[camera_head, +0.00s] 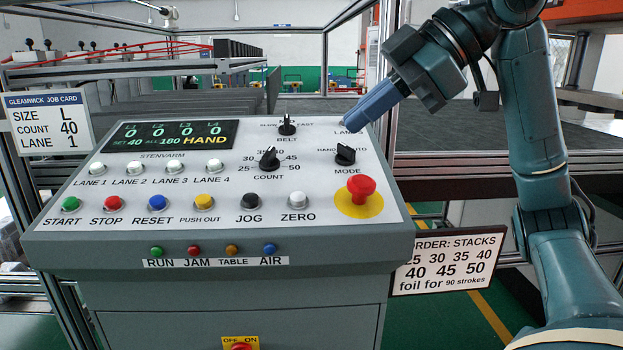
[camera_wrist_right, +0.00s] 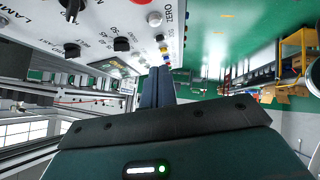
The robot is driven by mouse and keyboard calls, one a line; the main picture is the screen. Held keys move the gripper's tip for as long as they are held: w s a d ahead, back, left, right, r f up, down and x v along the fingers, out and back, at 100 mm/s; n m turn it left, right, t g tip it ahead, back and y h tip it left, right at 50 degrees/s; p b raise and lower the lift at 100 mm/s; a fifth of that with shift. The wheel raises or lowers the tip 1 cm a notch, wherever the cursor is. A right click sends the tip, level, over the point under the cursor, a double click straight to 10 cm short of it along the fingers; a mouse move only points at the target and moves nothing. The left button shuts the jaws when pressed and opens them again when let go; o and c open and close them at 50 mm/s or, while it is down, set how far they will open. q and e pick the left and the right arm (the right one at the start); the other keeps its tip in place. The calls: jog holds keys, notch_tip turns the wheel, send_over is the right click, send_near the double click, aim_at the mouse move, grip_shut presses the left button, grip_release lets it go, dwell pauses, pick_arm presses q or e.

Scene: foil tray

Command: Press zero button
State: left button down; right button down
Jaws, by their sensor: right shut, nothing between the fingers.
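The ZERO button (camera_head: 298,201) is a white round button at the right end of the lower button row on the sloped control panel (camera_head: 228,227). It also shows in the right wrist view (camera_wrist_right: 154,19). My right gripper (camera_head: 350,119) is shut and empty. Its blue fingers point down and left at the panel's upper right corner, by the LAMPS label. It is well above and to the right of the ZERO button, apart from it. The shut fingers also show in the wrist view (camera_wrist_right: 157,72). My left gripper is not in view.
The red emergency stop (camera_head: 361,188) on a yellow disc is right of ZERO. The black JOG button (camera_head: 251,200) is left of it. The MODE knob (camera_head: 345,154) and COUNT knob (camera_head: 269,158) stand above. The display (camera_head: 173,134) reads zeros, 40, 180 and HAND.

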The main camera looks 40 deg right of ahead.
send_over(298, 198)
jog(key=s, duration=0.3)
jog(key=f, duration=0.6)
jog(key=shift+w+d, duration=0.25)
jog(key=shift+d, duration=0.1)
jog(key=f, duration=0.2)
jog(key=shift+w+d+f+b, duration=0.2)
jog(key=shift+w+f+b, duration=0.1)
jog(key=shift+w+b, duration=0.1)
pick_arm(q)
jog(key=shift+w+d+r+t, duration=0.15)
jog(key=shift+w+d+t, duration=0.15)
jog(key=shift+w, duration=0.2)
pick_arm(e)
jog(key=shift+w+d+f, duration=0.1)
jog(key=shift+d+f, duration=0.05)
jog(key=shift+f, duration=0.45)
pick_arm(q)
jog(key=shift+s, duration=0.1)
